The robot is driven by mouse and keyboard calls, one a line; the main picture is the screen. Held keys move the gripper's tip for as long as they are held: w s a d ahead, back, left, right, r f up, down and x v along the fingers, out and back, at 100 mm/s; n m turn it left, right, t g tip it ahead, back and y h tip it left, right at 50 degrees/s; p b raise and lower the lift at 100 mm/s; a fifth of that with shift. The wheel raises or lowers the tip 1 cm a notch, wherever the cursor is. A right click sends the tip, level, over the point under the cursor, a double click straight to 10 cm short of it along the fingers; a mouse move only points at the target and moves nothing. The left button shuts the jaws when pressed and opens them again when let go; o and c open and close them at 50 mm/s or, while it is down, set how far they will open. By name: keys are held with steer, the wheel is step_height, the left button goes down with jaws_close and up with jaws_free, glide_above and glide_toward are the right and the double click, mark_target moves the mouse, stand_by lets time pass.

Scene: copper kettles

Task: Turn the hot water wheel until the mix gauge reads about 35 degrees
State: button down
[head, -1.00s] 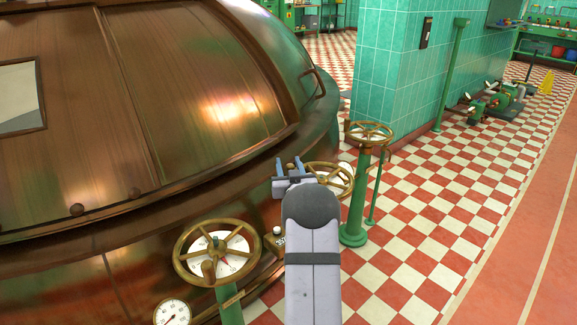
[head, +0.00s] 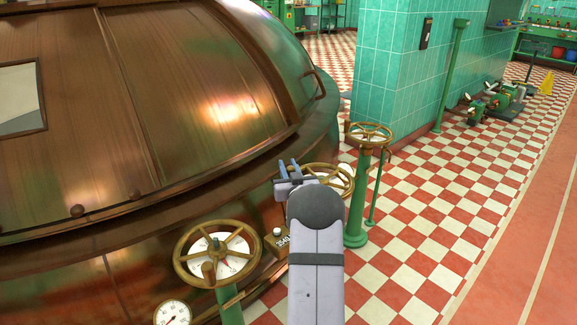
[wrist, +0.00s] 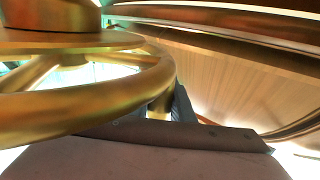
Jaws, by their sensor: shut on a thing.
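My gripper (head: 288,168) is at the middle brass handwheel (head: 336,180), beside the copper kettle. In the wrist view this wheel (wrist: 115,92) fills the left side, and the dark fingers (wrist: 180,106) are at its rim, shut on its handle or rim; the exact contact is mostly hidden. I take this as the hot water wheel, though no label is readable. A white dial lies partly behind it. I cannot tell which dial is the mix gauge.
Another brass wheel (head: 217,253) stands over a white dial at the front left, and a third (head: 369,136) tops a green post at the right. The large copper kettle (head: 170,90) fills the left. A small number plate (head: 283,241) is between the wheels. Checkered floor (head: 430,220) is clear at right.

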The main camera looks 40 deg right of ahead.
mark_target(289, 171)
steer(key=n+y, duration=0.1)
steer(key=s+a+n+t+y+p, duration=0.1)
steer(key=y, duration=0.1)
steer(key=s+a+n+t+y+p, duration=0.1)
steer(key=y, duration=0.1)
steer(key=shift+s+r, duration=0.15)
steer(key=shift+s, duration=0.1)
steer(key=s+n+y+p, duration=0.1)
steer(key=s+y, duration=0.1)
steer(key=s+a+n+y+p, duration=0.1)
steer(key=s+n+y+p, duration=0.1)
steer(key=y, duration=0.1)
steer(key=s+a+n+y+p, duration=0.1)
steer(key=s+n+y, duration=0.1)
steer(key=shift+s+a+f+y+p, duration=0.2)
steer(key=shift+f+y+p, duration=0.1)
steer(key=shift+f+y, duration=0.1)
steer(key=shift+a+f, duration=0.1)
steer(key=c, duration=1.8)
jaws_free()
steer(key=shift+s, duration=0.1)
steer(key=shift+c, duration=0.2)
steer(key=shift+o, duration=1.4)
steer(key=shift+s+a+r, duration=0.1)
steer(key=shift+a+r, duration=0.05)
steer(key=shift+r, duration=0.1)
